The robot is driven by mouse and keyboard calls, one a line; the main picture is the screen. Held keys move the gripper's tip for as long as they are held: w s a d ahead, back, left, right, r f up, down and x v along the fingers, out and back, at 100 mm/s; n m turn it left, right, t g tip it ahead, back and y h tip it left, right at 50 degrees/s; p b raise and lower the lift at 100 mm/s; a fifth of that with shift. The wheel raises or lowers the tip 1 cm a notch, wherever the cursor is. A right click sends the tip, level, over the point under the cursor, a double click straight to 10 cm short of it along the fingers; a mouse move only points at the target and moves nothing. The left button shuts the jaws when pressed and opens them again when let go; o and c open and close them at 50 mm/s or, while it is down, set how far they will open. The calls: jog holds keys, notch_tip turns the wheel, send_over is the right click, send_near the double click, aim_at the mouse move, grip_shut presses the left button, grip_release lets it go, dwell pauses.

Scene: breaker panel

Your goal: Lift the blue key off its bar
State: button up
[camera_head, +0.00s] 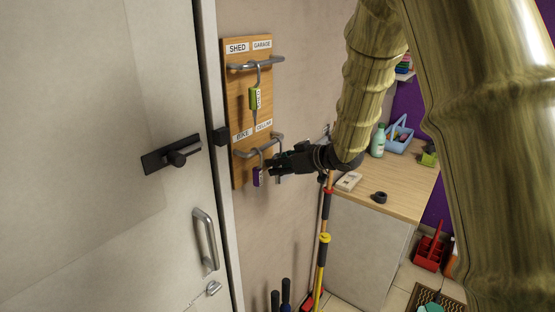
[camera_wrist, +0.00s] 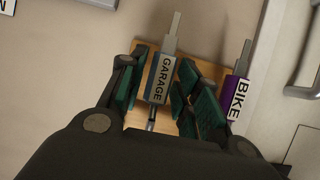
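The blue key (camera_wrist: 160,79) shows in the wrist view as a blue-edged tag marked GARAGE, with its grey shank running upward. My gripper (camera_wrist: 161,88) is open, with one dark green finger pad on each side of the tag; whether either pad touches it is hard to tell. In the head view my gripper (camera_head: 272,164) is at the lower bar (camera_head: 258,146) of the wooden key board, and it mostly hides the blue key there.
The purple BIKE key (camera_wrist: 239,97) hangs close beside my right finger; it also shows in the head view (camera_head: 257,177). A green key (camera_head: 255,98) hangs from the upper bar (camera_head: 257,65) of the wooden board (camera_head: 237,112).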

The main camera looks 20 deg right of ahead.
grip_shut()
jog(key=shift+r, duration=0.15)
jog(key=shift+s+d+r+p, duration=0.15)
jog(key=shift+s+r+p, duration=0.05)
jog(key=shift+r+p, duration=0.35)
jog(key=shift+s+d+r+p, duration=0.1)
jog(key=shift+s+r+p, duration=0.05)
jog(key=shift+r+p, duration=0.4)
jog(key=shift+p+v, duration=0.7)
jog(key=shift+v, duration=0.05)
jog(key=s+d+p, duration=0.2)
jog(key=s+d, duration=0.2)
jog(key=s, duration=0.1)
jog(key=shift+s+d, duration=0.2)
jog(key=shift+s, duration=0.05)
dwell(0.4)
